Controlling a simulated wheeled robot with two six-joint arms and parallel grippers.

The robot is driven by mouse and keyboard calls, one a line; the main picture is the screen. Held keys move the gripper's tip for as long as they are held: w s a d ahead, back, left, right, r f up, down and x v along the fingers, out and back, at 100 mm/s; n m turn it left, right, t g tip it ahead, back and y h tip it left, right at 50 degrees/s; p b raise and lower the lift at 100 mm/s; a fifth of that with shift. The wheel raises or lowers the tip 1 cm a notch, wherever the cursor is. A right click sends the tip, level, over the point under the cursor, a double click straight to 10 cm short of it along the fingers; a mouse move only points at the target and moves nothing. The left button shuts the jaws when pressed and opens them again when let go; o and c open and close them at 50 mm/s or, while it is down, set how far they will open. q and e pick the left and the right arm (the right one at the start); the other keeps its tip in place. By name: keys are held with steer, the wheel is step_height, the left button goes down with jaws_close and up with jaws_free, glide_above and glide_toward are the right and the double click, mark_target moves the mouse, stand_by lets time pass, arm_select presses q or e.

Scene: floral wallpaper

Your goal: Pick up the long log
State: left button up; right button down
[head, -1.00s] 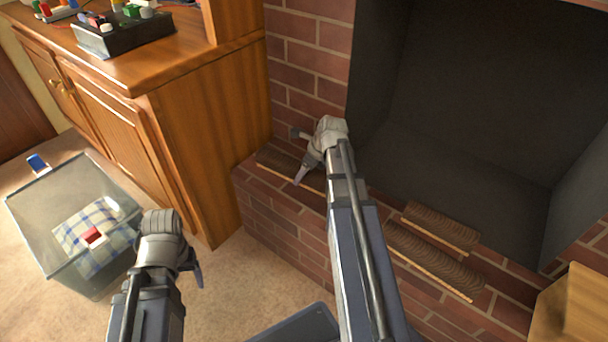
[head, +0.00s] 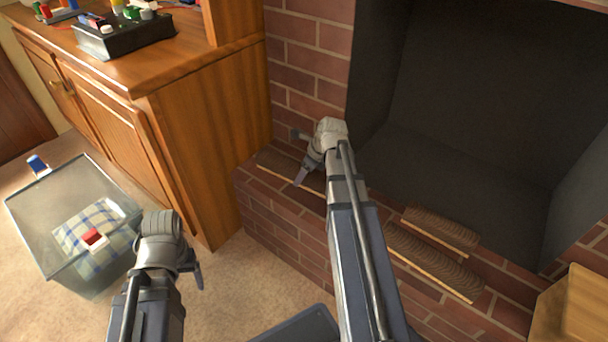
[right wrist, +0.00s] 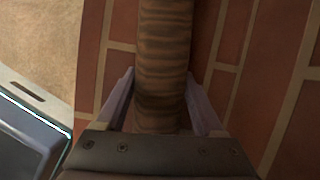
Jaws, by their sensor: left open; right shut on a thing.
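A brown log (head: 274,165) lies on the brick hearth left of my right arm. My right gripper (head: 302,158) is at this log, jaws closed across it. In the right wrist view the log (right wrist: 163,60) runs between the two fingers (right wrist: 160,105), which touch its sides. A second long log (head: 435,264) and a shorter log (head: 440,229) lie right of my right arm. My arm hides the hearth between, so I cannot tell whether the left and right long pieces are separate. My left gripper (head: 193,272) is open and empty above the carpet.
The dark fireplace opening (head: 455,110) is behind the hearth (head: 290,225). A wooden cabinet (head: 200,150) stands at left. A clear bin (head: 50,240) with a checked cloth sits on the carpet. A wooden block-like piece (head: 575,310) is at lower right.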

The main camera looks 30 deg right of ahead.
steer(key=shift+r+p, duration=4.9)
steer(key=shift+r, duration=0.15)
